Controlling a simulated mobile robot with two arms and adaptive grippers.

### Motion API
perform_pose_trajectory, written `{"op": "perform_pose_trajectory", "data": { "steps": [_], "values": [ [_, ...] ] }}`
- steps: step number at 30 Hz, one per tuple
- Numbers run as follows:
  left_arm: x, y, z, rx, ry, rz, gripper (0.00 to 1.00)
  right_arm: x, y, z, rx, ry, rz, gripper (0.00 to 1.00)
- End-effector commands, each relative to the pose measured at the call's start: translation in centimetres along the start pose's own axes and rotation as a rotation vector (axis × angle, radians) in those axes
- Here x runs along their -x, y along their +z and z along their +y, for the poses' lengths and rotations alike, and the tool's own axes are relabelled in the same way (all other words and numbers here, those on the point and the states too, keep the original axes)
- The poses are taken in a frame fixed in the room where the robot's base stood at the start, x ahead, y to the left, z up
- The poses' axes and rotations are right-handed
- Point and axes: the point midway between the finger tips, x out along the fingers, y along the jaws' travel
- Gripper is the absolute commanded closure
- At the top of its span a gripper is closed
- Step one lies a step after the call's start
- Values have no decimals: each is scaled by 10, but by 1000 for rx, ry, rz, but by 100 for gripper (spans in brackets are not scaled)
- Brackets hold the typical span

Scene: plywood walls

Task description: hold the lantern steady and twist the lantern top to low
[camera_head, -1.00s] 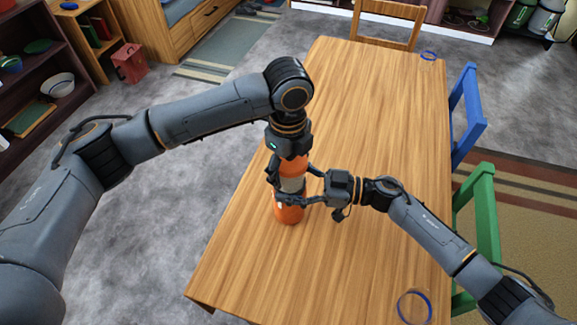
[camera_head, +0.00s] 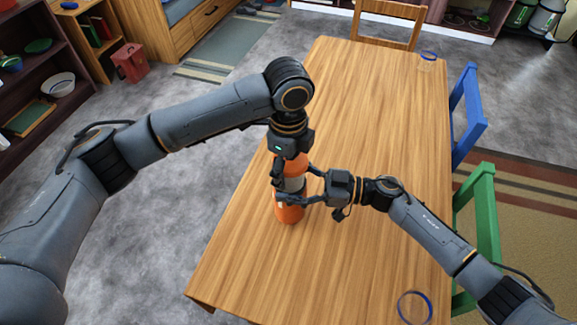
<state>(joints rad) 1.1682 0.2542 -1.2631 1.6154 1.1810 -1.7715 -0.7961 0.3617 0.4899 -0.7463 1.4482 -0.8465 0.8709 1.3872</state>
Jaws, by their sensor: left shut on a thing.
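The orange lantern (camera_head: 290,213) with a pale middle band stands upright near the left edge of the wooden table. My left gripper (camera_head: 290,168) points straight down over it and is shut on the lantern's orange top; the fingers partly cover it. My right gripper (camera_head: 299,189) comes in level from the right, with its fingers around the lantern's middle, and looks shut on the body. The arms and fingers hide parts of the lantern, and I cannot make out any setting mark on its top.
The wooden table (camera_head: 370,130) is mostly clear. A blue chair (camera_head: 467,115) and a green chair (camera_head: 485,215) stand along the right side.

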Motion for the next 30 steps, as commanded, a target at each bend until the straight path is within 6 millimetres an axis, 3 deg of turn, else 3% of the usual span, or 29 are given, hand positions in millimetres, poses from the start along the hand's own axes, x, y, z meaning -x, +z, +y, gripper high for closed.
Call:
{"op": "perform_pose_trajectory", "data": {
  "steps": [4, 5, 9, 22, 30],
  "values": [
    [0, 0, 0, -3, 1, -1, 68, 0, 0, 1, -1, 2, 0, 86],
    [0, 0, 0, -4, 1, -1, 29, 0, 0, 1, -1, 2, 0, 86],
    [0, 0, 0, -4, 1, -1, 5, 0, 0, 1, 0, 1, 0, 86],
    [7, 0, 0, -4, -2, 0, 5, 0, 0, 0, 1, 0, 0, 86],
    [59, -1, -1, -4, -5, 0, 5, 0, 0, 0, 1, 0, 0, 86]
  ]
}}
